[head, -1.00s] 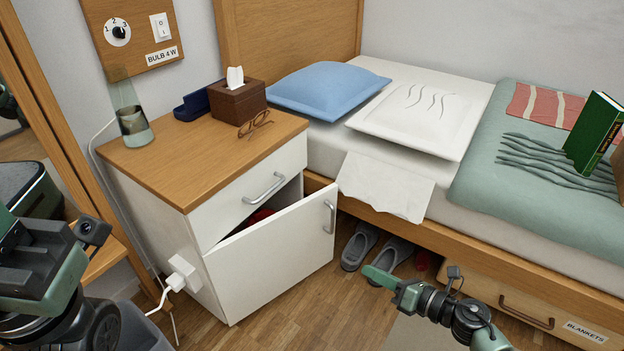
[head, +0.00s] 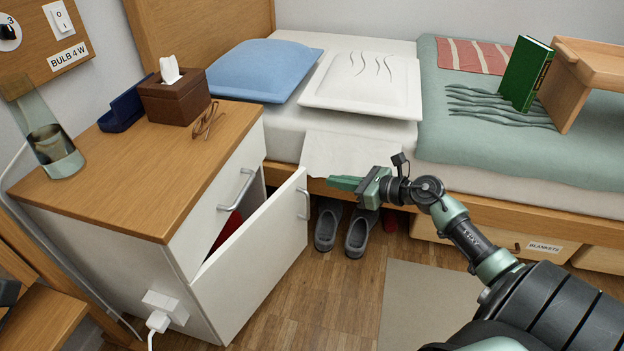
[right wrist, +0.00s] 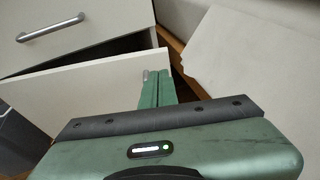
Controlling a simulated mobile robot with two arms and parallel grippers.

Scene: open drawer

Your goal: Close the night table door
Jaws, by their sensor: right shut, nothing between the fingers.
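The white night table (head: 110,268) with a wooden top stands at the left in the head view. Its lower door (head: 252,268) is partly open, with a metal handle (head: 305,203) near its free edge. Something red (head: 228,230) shows in the gap behind it. My right gripper (head: 345,184) is shut and empty, to the right of the door's free edge. In the right wrist view its green fingers (right wrist: 157,88) are together and overlap the door's (right wrist: 85,90) right end; I cannot tell whether they touch it. My left gripper does not show clearly.
The bed frame (head: 480,205) lies behind and right of my right arm. Grey slippers (head: 327,229) stand on the floor under the bed edge. A tissue box (head: 174,98), glasses (head: 207,118) and a lamp (head: 50,150) are on the table top. A plug (head: 158,318) sits on the table's side.

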